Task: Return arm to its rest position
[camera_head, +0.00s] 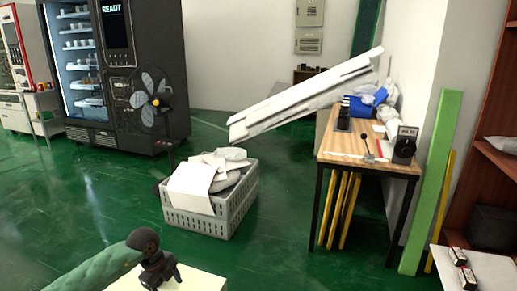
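Neither of my arms can be made out in the head view, and no gripper shows. The vending machine (122,110) stands at the back left, dark, with a lit glass front and a screen reading READY. Small pale items stand on its shelves. Two small dark-and-white boxes, one nearer (467,279) and one farther (457,257), lie on a white surface (491,268) at the lower right.
A grey crate (212,222) with white sacks stands mid-floor. A black fan (155,102) stands by the machine. A dark object (160,270) sits on a cream surface at lower left.

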